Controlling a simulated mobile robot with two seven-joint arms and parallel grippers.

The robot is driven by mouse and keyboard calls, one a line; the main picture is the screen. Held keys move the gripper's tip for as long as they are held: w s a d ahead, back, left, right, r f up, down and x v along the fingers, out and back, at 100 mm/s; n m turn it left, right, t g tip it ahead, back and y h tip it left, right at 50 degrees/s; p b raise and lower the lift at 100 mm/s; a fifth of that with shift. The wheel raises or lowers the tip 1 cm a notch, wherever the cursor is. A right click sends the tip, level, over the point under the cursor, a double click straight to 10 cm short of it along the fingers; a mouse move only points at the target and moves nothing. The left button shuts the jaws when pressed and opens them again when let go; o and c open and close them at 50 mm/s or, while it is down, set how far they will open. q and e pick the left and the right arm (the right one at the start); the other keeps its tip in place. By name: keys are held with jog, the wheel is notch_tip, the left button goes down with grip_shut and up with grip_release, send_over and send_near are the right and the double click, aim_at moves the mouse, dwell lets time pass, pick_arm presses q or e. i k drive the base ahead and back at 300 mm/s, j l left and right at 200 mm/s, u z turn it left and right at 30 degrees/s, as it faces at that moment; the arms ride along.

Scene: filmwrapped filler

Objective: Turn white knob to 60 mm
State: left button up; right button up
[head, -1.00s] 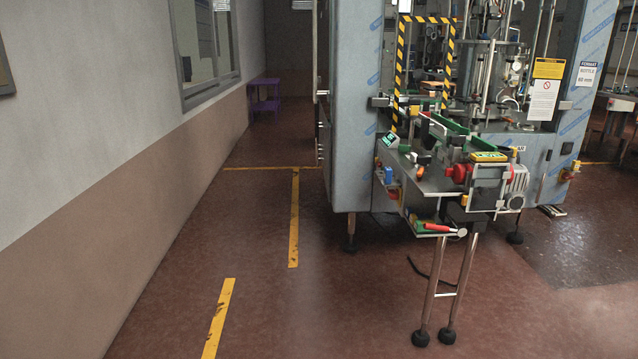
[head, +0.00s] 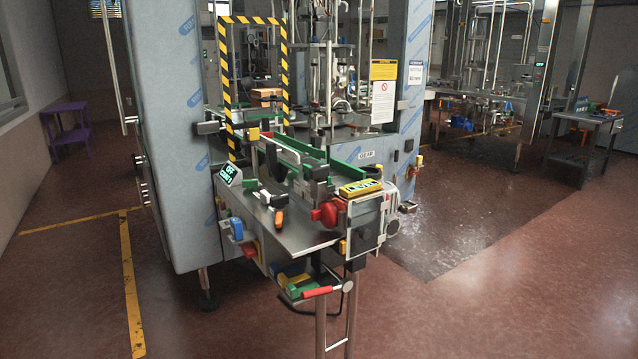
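The filling machine (head: 172,130) stands ahead, with a conveyor table (head: 300,232) projecting toward me. A pale round part (head: 393,227) sits on the right side of the grey box at the table's end. A small grey-white round end (head: 348,286) shows beside a red handle (head: 317,291) below the table. I cannot tell which of these, if either, is the white knob. No millimetre scale is readable on the table. A small white format sign (head: 417,73) is on the machine's right panel, its text too small to read surely. Neither of my grippers is in view.
A red round knob (head: 329,212) and a yellow level (head: 360,188) are at the table's end. A striped guard frame (head: 229,90) rises behind. Table legs (head: 321,325) stand in front. The floor is clear in front and right, with a wet patch (head: 450,225).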

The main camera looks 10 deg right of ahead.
aim_at(265, 197)
jog(key=i+l+z, duration=0.15)
jog(key=i+z, duration=0.5)
jog(key=z, duration=0.25)
jog(key=i+z, duration=0.45)
jog(key=i+l+z, duration=0.15)
jog(key=i, duration=1.25)
